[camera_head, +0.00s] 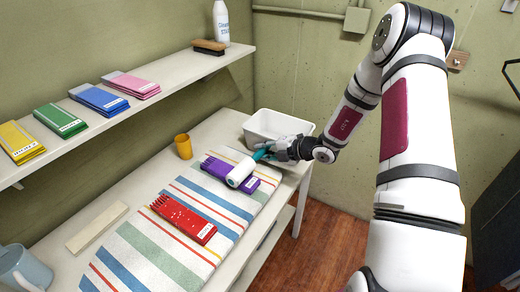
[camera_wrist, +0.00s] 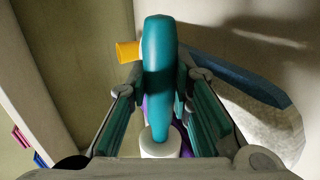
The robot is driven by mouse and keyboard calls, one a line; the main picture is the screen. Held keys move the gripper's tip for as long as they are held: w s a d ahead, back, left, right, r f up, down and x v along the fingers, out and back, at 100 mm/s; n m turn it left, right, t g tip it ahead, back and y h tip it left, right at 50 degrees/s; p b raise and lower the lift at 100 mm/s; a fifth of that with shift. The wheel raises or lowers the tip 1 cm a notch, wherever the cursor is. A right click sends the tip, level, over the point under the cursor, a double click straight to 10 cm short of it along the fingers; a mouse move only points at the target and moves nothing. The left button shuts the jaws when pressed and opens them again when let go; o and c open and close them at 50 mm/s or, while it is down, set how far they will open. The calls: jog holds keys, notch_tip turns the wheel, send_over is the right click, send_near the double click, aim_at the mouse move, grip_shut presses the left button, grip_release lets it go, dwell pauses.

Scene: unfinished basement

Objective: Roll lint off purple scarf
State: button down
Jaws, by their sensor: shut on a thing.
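The purple scarf (camera_head: 215,165) lies folded, with a white label, on the striped ironing mat (camera_head: 130,250). The lint roller (camera_head: 240,173) has a white cylinder and a teal handle. Its cylinder lies across the scarf's middle in the head view and seems to touch it. My gripper (camera_head: 273,151) is shut on the teal handle, at the right of the scarf. In the wrist view, the handle (camera_wrist: 160,70) stands between my fingers, and the white cylinder (camera_wrist: 160,146) hides most of the scarf, leaving a purple strip (camera_wrist: 186,149).
A red scarf (camera_head: 184,219) with white specks lies nearer on the mat. An orange cup (camera_head: 183,146) stands behind the mat, and a white bin (camera_head: 285,124) at the table's far end. Folded scarves, a brush (camera_head: 208,47) and a bottle (camera_head: 221,22) sit on the shelf (camera_head: 170,82).

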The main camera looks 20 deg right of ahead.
jog(key=shift+s+d+p, duration=0.25)
jog(key=shift+s+d, duration=0.15)
jog(key=shift+s, duration=0.2)
jog(key=shift+s+d+p, duration=0.2)
jog(key=shift+s+d, duration=0.2)
jog(key=shift+s, duration=0.2)
notch_tip(320, 180, up, 8)
jog(key=p, duration=0.3)
dwell(0.6)
